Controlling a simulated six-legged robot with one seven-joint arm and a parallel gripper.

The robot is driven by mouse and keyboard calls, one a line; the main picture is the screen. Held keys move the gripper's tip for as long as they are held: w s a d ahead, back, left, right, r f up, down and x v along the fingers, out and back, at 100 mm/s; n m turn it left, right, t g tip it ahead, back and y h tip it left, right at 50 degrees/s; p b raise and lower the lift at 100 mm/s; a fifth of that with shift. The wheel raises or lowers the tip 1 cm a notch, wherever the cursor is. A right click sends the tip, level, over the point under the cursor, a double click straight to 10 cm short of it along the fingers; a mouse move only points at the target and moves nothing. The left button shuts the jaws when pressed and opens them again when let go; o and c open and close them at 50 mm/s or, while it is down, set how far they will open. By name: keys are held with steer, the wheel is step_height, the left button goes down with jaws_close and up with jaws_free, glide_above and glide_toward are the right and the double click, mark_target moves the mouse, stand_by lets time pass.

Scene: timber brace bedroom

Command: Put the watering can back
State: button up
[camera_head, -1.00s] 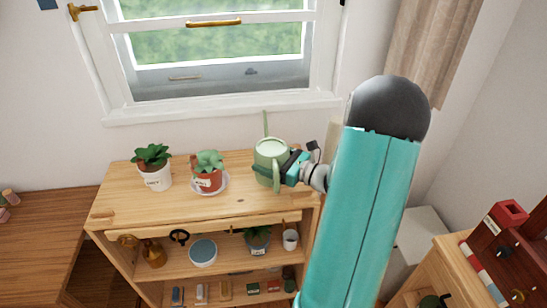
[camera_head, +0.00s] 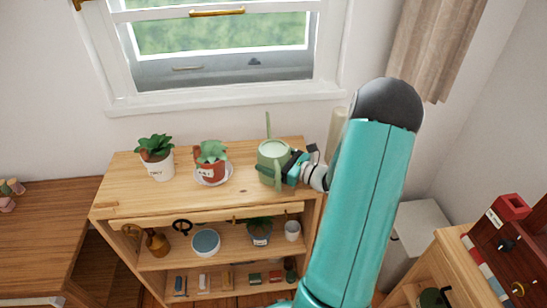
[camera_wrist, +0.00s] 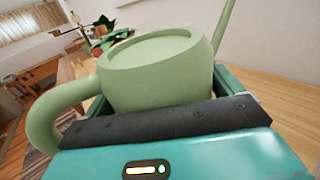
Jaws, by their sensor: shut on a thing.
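The pale green watering can (camera_head: 272,152) is upright at the right end of the wooden shelf unit's top (camera_head: 215,204), its thin spout pointing up toward the window. My gripper (camera_head: 289,170) is at its right side, shut on it. In the wrist view the can (camera_wrist: 155,75) fills the middle, held between my gripper's jaws (camera_wrist: 165,120), with its loop handle at the left. I cannot tell whether its base touches the shelf top.
A potted plant in a white pot (camera_head: 159,168) and one in a terracotta pot (camera_head: 211,170) on a saucer stand to the left of the can. The window (camera_head: 225,50) is behind.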

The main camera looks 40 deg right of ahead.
steer(key=o, duration=1.6)
steer(key=shift+s+r, duration=0.15)
steer(key=v, duration=1.1)
steer(key=shift+s+d, duration=0.15)
steer(key=shift+s, duration=0.2)
